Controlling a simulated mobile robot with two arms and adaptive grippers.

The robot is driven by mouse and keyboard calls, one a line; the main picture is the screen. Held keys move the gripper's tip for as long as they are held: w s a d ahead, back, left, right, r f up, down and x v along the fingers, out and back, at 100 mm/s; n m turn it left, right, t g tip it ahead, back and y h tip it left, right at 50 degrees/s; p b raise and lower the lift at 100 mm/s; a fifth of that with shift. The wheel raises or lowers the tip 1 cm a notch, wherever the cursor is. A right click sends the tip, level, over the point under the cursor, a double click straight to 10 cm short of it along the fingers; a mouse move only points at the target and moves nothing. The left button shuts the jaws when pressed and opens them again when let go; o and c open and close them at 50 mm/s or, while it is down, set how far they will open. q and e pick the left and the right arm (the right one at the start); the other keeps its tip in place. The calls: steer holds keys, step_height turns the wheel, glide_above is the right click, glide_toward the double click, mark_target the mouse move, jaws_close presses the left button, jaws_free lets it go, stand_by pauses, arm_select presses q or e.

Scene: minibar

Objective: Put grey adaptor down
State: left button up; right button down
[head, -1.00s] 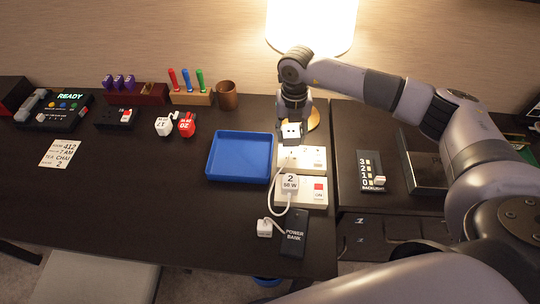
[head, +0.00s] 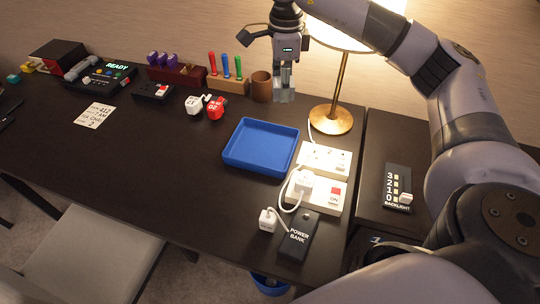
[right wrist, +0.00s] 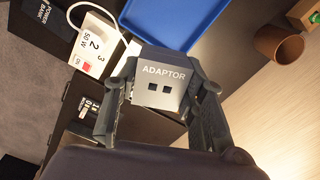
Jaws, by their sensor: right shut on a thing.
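The grey adaptor (right wrist: 163,82), marked ADAPTOR with two dark square holes, is held between the fingers of my right gripper (right wrist: 160,100) in the right wrist view. In the head view the adaptor (head: 284,96) shows as a small grey block at the tips of my right gripper (head: 284,82). It is up in the air behind the blue tray (head: 262,147), apart from it in the picture. My left gripper is not in view.
White socket blocks (head: 325,158) stand right of the tray, with a white plug and cable. A black power bank (head: 298,237) lies in front. A lamp base (head: 331,120) and brown cup (head: 262,86) are near the gripper. The tray is empty.

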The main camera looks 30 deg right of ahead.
step_height(320, 180, down, 20)
steer(key=shift+r+p, duration=0.1)
steer(key=shift+p, duration=0.75)
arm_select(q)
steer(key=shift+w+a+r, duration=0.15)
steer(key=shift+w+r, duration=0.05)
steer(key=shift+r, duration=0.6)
arm_select(e)
steer(key=shift+f, duration=0.25)
steer(key=c, duration=1)
jaws_free()
steer(key=shift+r, duration=0.1)
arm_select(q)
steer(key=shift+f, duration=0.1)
